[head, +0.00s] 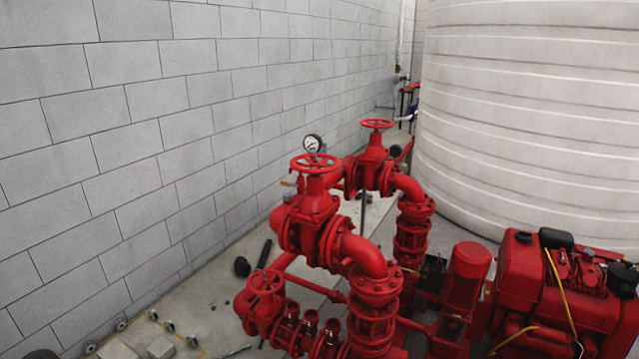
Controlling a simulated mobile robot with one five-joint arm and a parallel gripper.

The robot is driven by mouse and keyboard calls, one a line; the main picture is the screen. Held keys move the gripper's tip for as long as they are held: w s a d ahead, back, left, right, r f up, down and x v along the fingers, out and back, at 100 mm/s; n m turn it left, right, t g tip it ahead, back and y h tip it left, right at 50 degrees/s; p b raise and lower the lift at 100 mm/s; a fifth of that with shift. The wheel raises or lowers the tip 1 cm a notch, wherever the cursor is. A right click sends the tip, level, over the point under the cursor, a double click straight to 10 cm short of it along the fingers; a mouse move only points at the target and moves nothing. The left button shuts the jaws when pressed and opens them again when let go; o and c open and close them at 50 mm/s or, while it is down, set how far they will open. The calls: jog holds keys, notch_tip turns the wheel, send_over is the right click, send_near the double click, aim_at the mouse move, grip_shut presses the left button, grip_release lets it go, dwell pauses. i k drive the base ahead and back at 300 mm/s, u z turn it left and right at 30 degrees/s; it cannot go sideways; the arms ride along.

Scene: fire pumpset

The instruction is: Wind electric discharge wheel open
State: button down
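Three red valve handwheels show in the head view. One upper handwheel (315,163) tops the large near valve (313,205). A second upper handwheel (377,124) tops a similar valve (372,165) farther back. A lower handwheel (265,282) sits at the front left of the red pipework. No label shows which one is the electric discharge wheel, and I cannot tell how far any is turned. My gripper is not in view, and nothing is seen touching the wheels.
A grey block wall (150,130) runs along the left. A large pale ribbed tank (530,110) stands at the back right. A pressure gauge (312,143) rises behind the near wheel. A red motor (467,275) and an engine (550,290) crowd the right.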

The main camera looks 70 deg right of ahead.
aim_at(314, 166)
jog(key=u, duration=0.1)
jog(key=i, duration=1.8)
jog(key=z, duration=1.15)
jog(key=i, duration=0.75)
jog(key=z, duration=0.4)
